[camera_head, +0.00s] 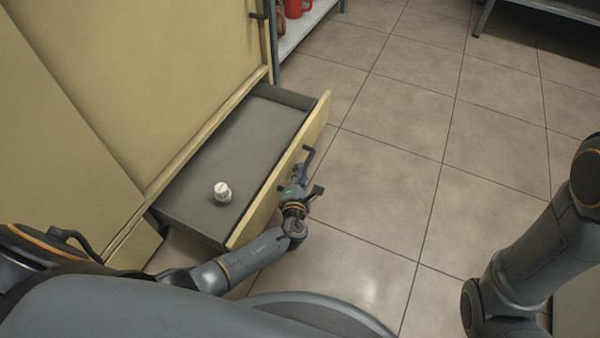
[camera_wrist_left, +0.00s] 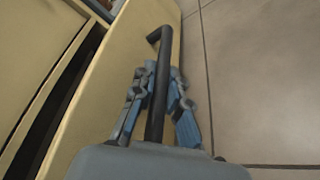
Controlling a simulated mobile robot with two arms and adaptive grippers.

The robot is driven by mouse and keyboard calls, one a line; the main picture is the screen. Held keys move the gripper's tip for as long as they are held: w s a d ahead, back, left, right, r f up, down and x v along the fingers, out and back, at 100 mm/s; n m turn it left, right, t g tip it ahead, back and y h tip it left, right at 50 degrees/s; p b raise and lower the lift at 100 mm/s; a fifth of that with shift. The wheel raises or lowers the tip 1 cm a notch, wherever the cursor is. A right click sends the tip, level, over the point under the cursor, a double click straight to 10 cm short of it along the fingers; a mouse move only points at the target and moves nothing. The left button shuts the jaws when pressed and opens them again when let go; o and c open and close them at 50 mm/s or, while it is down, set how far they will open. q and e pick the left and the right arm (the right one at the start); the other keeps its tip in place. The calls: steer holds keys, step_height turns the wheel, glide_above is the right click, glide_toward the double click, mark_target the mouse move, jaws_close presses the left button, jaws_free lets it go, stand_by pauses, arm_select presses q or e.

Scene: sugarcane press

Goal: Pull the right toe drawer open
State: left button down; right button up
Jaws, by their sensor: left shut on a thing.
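The toe drawer (camera_head: 235,155) is pulled out from the base of the yellow cabinet. Its grey inside shows, with a small white object (camera_head: 222,192) on its floor. My left gripper (camera_head: 300,188) is at the drawer's yellow front, shut on the dark bar handle (camera_head: 308,160). In the left wrist view, the handle (camera_wrist_left: 160,75) runs between the two fingers (camera_wrist_left: 160,95) along the drawer front (camera_wrist_left: 110,90). My right arm shows at the right edge of the head view, but its gripper is out of view.
The yellow cabinet (camera_head: 140,70) rises behind the drawer. A shelf (camera_head: 300,28) with red items stands at the top, and another metal rack (camera_head: 560,8) is at the top right. The tiled floor (camera_head: 400,150) right of the drawer is clear.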

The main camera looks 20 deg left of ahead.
arm_select(q)
steer(key=c, duration=1.6)
jaws_free()
step_height(320, 180, up, 9)
steer(key=shift+a+f, duration=0.15)
steer(key=shift+f, duration=0.05)
steer(key=shift+r, duration=0.7)
